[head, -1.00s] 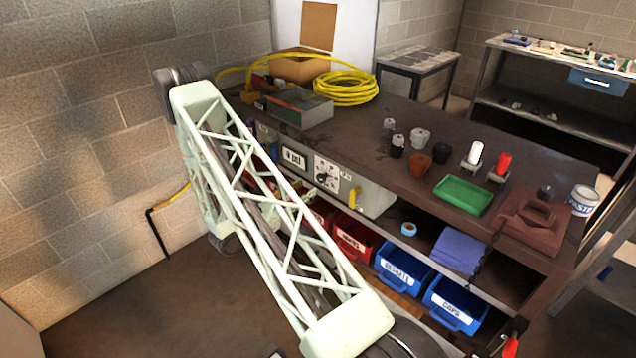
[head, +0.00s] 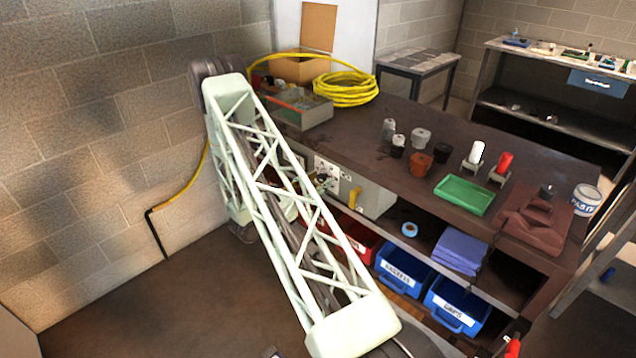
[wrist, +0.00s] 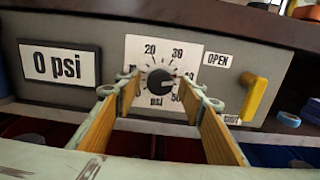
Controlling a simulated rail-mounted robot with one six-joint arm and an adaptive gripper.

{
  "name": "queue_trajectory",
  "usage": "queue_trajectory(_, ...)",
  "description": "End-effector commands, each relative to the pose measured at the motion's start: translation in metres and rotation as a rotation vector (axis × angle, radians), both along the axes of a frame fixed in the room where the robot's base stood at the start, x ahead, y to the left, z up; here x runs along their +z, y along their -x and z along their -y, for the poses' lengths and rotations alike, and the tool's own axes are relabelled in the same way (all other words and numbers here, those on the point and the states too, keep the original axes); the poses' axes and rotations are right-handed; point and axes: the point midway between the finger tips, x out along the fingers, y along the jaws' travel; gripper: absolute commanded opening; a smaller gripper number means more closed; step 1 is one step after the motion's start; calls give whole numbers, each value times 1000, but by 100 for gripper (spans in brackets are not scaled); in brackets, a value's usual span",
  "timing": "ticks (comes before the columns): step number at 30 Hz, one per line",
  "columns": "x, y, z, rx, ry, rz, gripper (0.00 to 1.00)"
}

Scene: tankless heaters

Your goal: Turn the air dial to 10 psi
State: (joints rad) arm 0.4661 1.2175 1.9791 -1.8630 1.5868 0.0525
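The air dial (wrist: 160,80) is a black round knob on a white numbered plate in the middle of the wrist view. My gripper (wrist: 160,88) is open, with one yellow-padded finger on each side of the knob. I cannot tell whether the fingers touch it.
A yellow valve handle (wrist: 254,98) stands right of the dial, between OPEN and another label. The workbench (head: 380,115) holds fittings, a green tray (head: 464,195) and a yellow hose coil (head: 346,88). Blue bins (head: 405,268) sit below. The floor at left is clear.

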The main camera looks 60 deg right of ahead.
Motion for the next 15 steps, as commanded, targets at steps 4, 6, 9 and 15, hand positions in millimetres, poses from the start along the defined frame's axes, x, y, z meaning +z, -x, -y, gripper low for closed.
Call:
queue_trajectory(4,0,0,0,0,0,0,37)
queue_trajectory(6,0,0,0,0,0,0,37)
queue_trajectory(9,0,0,0,0,0,0,33)
queue_trajectory(15,0,0,0,0,0,0,15)
